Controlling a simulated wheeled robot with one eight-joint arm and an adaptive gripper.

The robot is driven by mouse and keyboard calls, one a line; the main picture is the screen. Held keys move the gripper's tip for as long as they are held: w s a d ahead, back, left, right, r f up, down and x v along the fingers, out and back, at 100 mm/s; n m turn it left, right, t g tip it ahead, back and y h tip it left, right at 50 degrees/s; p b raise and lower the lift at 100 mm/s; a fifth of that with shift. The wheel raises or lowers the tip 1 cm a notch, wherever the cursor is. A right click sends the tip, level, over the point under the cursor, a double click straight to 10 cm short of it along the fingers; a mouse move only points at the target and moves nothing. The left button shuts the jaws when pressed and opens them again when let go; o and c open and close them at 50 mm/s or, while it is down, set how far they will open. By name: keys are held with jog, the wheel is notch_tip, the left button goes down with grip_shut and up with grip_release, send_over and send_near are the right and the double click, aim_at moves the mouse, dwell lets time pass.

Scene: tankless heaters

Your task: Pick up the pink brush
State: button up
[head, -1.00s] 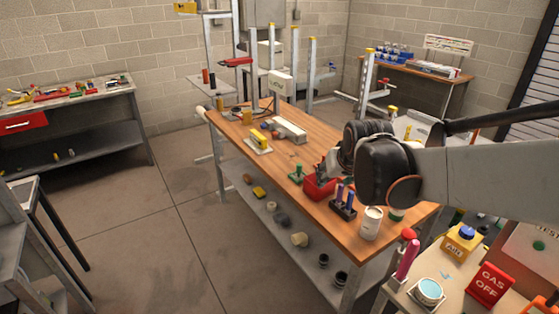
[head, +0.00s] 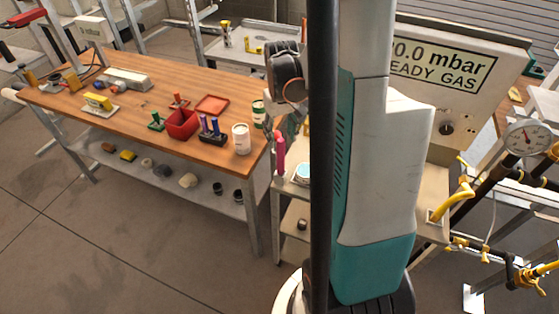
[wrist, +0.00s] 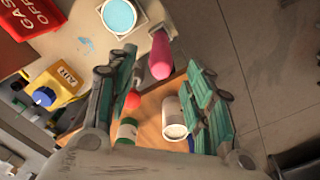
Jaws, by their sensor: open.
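The pink brush (head: 279,155) stands upright near the corner of a small side table, just right of the wooden bench in the head view. It also shows in the wrist view (wrist: 160,55), where its pink handle lies between the tips of my gripper (wrist: 162,68). My gripper is open, with one green-padded finger left of the brush and one to its right. I cannot tell how far the brush is from the fingers in depth.
A cup of light blue liquid (wrist: 118,15) sits beside the brush. A yellow air box (wrist: 58,83) and a red gas-off sign (wrist: 22,18) are close by. A white can (wrist: 174,118), a green can (wrist: 126,131) and a red ball-shaped top (wrist: 131,98) show below the brush.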

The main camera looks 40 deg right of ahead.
aim_at(281, 152)
notch_tip(281, 152, down, 8)
jog(key=shift+f+b, duration=0.1)
jog(key=shift+b, duration=0.8)
jog(key=shift+c, duration=0.6)
grip_shut()
